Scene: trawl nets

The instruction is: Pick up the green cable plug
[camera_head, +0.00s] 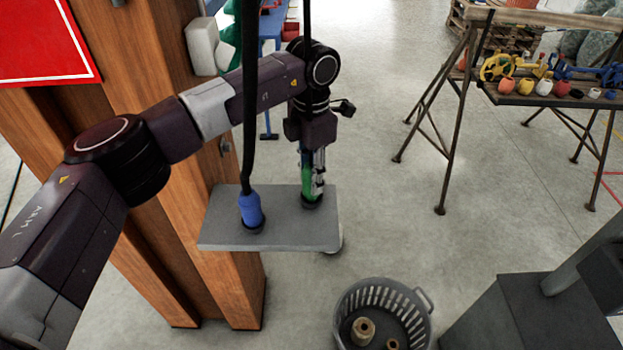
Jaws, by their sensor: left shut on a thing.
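The green cable plug (307,182) stands upright at the right part of a small grey shelf (285,232) on the wooden post. A dark ring shows at its foot on the shelf. My left gripper (312,178) points down from above and is shut on the green plug, its fingers covering part of it. A blue cable plug (250,209) with a black cable stands on the left part of the same shelf, apart from my gripper. My right gripper is not in view.
The wooden post (172,150) stands close behind the shelf. The blue plug's black cable (250,95) hangs in front of my left arm. A grey basket (347,297) with spools stands on the floor below. A trestle table (530,98) with floats stands at the right.

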